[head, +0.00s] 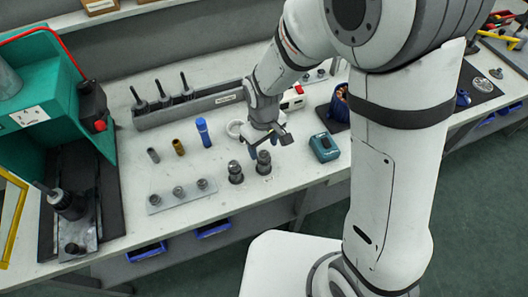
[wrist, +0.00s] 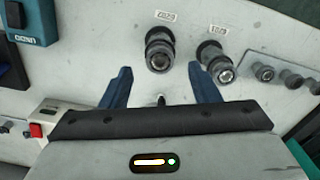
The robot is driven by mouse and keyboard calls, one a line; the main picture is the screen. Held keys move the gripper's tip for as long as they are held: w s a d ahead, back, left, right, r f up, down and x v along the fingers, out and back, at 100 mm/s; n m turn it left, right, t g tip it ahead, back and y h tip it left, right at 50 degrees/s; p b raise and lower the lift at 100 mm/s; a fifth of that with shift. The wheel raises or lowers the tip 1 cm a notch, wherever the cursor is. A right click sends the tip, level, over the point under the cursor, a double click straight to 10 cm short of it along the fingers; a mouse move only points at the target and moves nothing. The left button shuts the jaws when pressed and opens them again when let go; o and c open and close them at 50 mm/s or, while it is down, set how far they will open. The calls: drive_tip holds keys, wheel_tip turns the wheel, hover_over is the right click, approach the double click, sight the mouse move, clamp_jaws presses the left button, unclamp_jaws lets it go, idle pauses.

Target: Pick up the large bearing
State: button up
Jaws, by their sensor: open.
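Two dark metal stepped round pieces stand upright side by side on the bench, each by a small label. The larger-looking one (head: 264,163) is on the right in the head view and near the top middle in the wrist view (wrist: 159,50). The other (head: 235,172) is to its left, and to the right in the wrist view (wrist: 215,62). I cannot tell for certain which is the large bearing. My gripper (head: 262,151) is open, pointing down close to the larger piece. In the wrist view its blue fingers (wrist: 160,72) are apart with nothing held; the larger piece shows ahead of their gap.
A plate (head: 160,207) with small round parts lies at left. Brass (head: 178,147), grey (head: 153,155) and blue (head: 204,132) cylinders stand behind. A white ring (head: 235,129), grey rack (head: 190,107) and teal box (head: 324,147) are nearby. The bench front is fairly clear.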

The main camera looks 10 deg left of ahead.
drive_tip(key=shift+f, duration=1.25)
drive_tip(key=shift+c, duration=0.5)
drive_tip(key=c, duration=0.8)
